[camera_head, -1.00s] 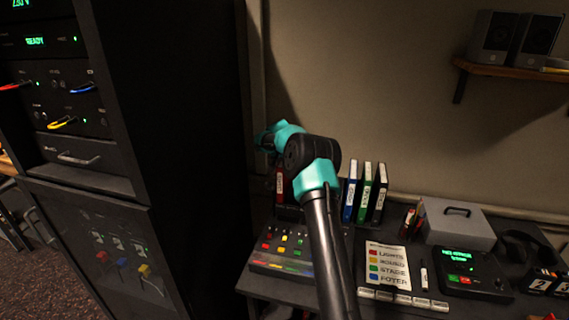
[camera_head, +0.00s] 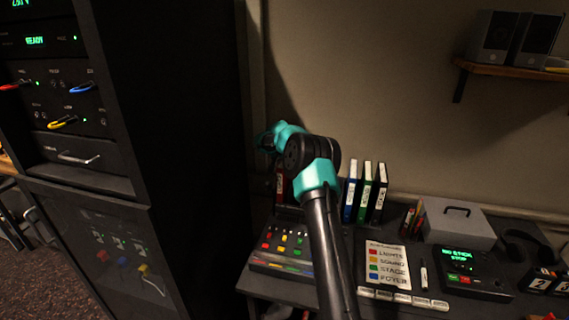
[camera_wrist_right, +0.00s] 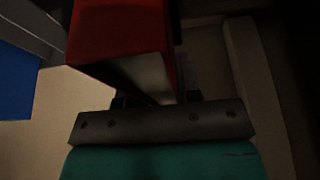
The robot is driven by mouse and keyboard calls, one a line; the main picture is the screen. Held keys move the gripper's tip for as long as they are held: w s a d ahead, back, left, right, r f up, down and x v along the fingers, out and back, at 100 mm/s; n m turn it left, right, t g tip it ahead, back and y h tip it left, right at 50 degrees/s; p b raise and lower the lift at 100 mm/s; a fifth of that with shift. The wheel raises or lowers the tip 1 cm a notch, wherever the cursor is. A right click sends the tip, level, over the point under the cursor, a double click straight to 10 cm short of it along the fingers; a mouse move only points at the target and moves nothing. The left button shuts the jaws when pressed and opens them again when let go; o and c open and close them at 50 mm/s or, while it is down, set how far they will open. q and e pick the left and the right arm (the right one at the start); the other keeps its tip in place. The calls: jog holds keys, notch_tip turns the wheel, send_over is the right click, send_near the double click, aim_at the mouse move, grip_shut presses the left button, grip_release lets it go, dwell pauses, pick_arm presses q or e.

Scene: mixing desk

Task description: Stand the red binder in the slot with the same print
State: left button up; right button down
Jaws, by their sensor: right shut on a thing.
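The red binder (camera_head: 281,185) stands upright at the left end of the binder row, partly hidden behind my right arm. In the right wrist view its red side (camera_wrist_right: 120,35) and pale end lie between the fingers of my right gripper (camera_wrist_right: 157,101), which is shut on it. The head view shows a blue binder (camera_head: 350,192), a green binder (camera_head: 364,192) and a black binder (camera_head: 379,193) standing to the right. The slot prints are hidden, and I cannot tell whether the red binder's base touches down. My left gripper is not in view.
A button mixer (camera_head: 285,250) lies in front of the binders. A colour-coded card (camera_head: 386,265), a marker (camera_head: 424,277), a grey box (camera_head: 459,226) and a lit display console (camera_head: 470,275) are to the right. A tall black rack (camera_head: 190,150) stands on the left.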

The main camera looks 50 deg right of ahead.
jog(key=c, duration=0.7)
grip_release()
jog(key=shift+c, duration=0.2)
jog(key=v, duration=1.7)
jog(key=shift+a, duration=0.2)
jog(key=shift+s+r, duration=0.1)
